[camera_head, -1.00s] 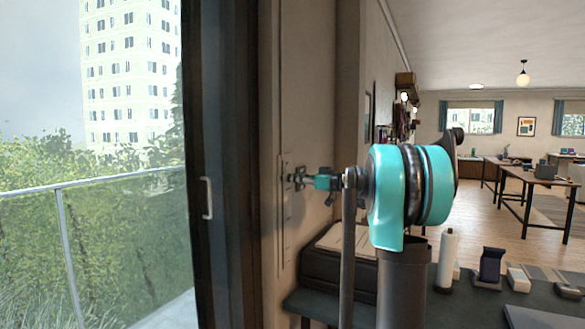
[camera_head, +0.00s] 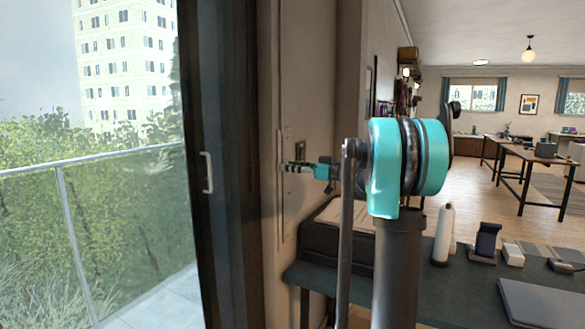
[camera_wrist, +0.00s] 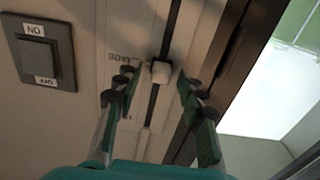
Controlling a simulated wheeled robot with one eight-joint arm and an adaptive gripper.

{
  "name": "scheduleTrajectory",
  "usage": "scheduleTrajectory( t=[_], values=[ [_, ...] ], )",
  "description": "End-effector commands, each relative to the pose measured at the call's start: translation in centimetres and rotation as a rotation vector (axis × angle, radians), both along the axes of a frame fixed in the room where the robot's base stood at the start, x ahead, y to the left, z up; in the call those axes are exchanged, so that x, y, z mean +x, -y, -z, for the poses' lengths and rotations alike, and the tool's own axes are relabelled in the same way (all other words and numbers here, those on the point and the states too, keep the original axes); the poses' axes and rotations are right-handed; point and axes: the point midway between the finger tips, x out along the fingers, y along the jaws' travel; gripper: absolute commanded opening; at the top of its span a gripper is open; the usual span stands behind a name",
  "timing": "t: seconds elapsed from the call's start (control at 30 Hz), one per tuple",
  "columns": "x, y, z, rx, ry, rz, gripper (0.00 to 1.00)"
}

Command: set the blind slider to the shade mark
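Partial lettering that looks like "ADE" (camera_wrist: 126,58) is printed on the panel beside the slot, near the knob. My gripper (camera_wrist: 155,82) is open, with one finger on each side of the knob and gaps showing between. The head view shows my gripper (camera_head: 293,167) reaching left to the narrow wall panel (camera_head: 286,215). The knob cannot be made out there.
A dark rocker switch (camera_wrist: 40,55) with ON and OFF labels is on the wall beside the panel. A dark door frame (camera_head: 225,130) with a handle (camera_head: 207,172) stands left of it. Below my arm, a bench (camera_head: 320,278) holds a dark case (camera_head: 330,247) and a white bottle (camera_head: 443,235).

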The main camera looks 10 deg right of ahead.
Motion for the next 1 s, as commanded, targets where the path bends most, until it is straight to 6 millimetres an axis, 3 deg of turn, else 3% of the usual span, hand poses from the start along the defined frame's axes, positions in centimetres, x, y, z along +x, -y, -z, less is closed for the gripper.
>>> scheduleTrajectory(
  t=[0.27,0.7,1.0],
  values=[
    [-0.7,1.1,0.0,0.000,0.000,0.001,0.40],
    [-5.6,7.9,0.0,0.000,0.000,0.004,0.40],
    [-7.0,9.7,0.0,0.000,0.000,0.000,0.40]
  ],
)
